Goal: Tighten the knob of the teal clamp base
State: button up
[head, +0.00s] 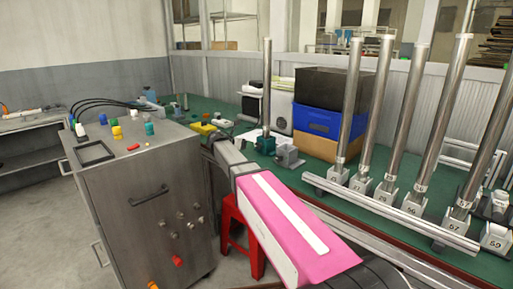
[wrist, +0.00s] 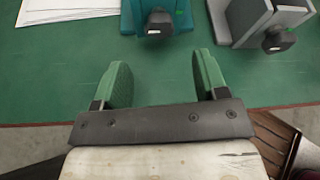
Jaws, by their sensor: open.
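The teal clamp base (head: 265,146) stands on the green table in the head view, with an upright metal pole (head: 267,85) rising from it. In the wrist view the teal clamp base (wrist: 182,12) is at the top edge, partly cut off. Its black knob (wrist: 158,24) faces my gripper. My gripper (wrist: 162,80) is open and empty, with green finger pads spread apart over the table's front edge. The knob sits ahead of the gap between the fingers, apart from them. In the head view my fingers cannot be made out clearly.
A grey clamp base (wrist: 240,18) with its own black knob (wrist: 279,40) stands close to the right. White paper (wrist: 65,10) lies to the left. A blue crate (head: 318,122) and a row of numbered pole stands (head: 387,191) are further right. The tabletop before the knob is clear.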

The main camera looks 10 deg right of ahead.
aim_at(257, 146)
jog(key=x, duration=0.7)
jog(key=shift+w+d+f, duration=0.15)
jog(key=shift+w+d, duration=0.05)
jog(key=shift+d, duration=0.1)
jog(key=c, duration=0.9)
